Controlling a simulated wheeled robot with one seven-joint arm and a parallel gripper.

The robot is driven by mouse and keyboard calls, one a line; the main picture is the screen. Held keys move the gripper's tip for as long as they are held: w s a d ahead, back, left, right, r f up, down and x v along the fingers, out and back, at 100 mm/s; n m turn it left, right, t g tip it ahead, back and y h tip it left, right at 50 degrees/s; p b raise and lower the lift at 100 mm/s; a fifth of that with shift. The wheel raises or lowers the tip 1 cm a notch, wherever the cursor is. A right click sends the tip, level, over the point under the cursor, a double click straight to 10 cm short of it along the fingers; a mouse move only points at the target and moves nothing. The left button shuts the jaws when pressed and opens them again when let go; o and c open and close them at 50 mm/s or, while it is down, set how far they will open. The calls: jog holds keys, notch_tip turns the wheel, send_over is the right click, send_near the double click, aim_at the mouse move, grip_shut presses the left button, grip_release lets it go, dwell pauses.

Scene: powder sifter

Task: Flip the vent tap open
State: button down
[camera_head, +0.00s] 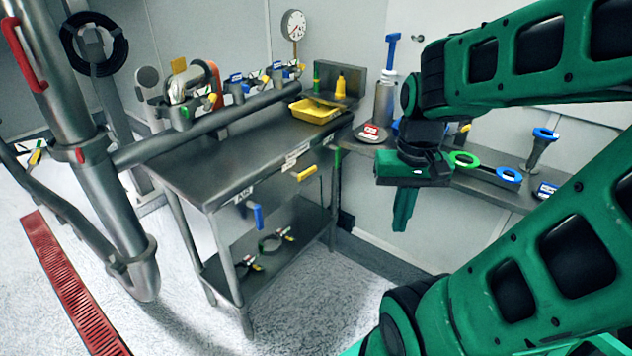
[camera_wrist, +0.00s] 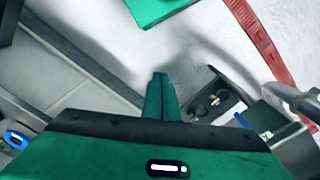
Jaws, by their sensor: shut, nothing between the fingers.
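My gripper (camera_head: 403,210) hangs pointing down at centre right of the head view, shut and empty. Its closed fingers (camera_wrist: 161,95) also show in the wrist view, over the pale floor. A steel bench (camera_head: 225,158) stands to its left. A yellow lever handle (camera_head: 306,173) and a blue lever handle (camera_head: 258,216) sit at the bench's front edge, near white labels. The blue one hangs down, and the yellow one lies nearly level. The label text is too small to read surely, so I cannot tell which is the vent tap. My gripper is apart from both.
A yellow tray (camera_head: 315,111) stands on the bench. Clamps lie on its lower shelf (camera_head: 290,233). A side shelf (camera_head: 495,183) behind my gripper holds green and blue rings. A red floor grate (camera_head: 68,280) lies at left. The floor before the bench is clear.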

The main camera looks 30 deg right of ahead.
jog(key=w+d+f+m+t+y, duration=0.25)
jog(key=w+f+m, duration=0.45)
jog(key=w+f, duration=0.4)
jog(key=w+d+f+m+t+y, duration=0.1)
jog(key=w+f+m+t+y, duration=0.15)
jog(key=w+f+m, duration=0.6)
jog(key=w+d+m+t, duration=0.4)
jog(key=w+m, duration=0.1)
jog(key=w, duration=0.2)
jog(key=w+d+m+t, duration=0.3)
jog(key=w+m+t, duration=0.15)
jog(key=w, duration=0.25)
jog(key=f+x, duration=0.1)
jog(key=x, duration=0.9)
jog(key=shift+d+r, duration=0.2)
jog(key=shift+r, duration=1.95)
jog(key=shift+s+d, duration=0.1)
jog(key=shift+d, duration=0.05)
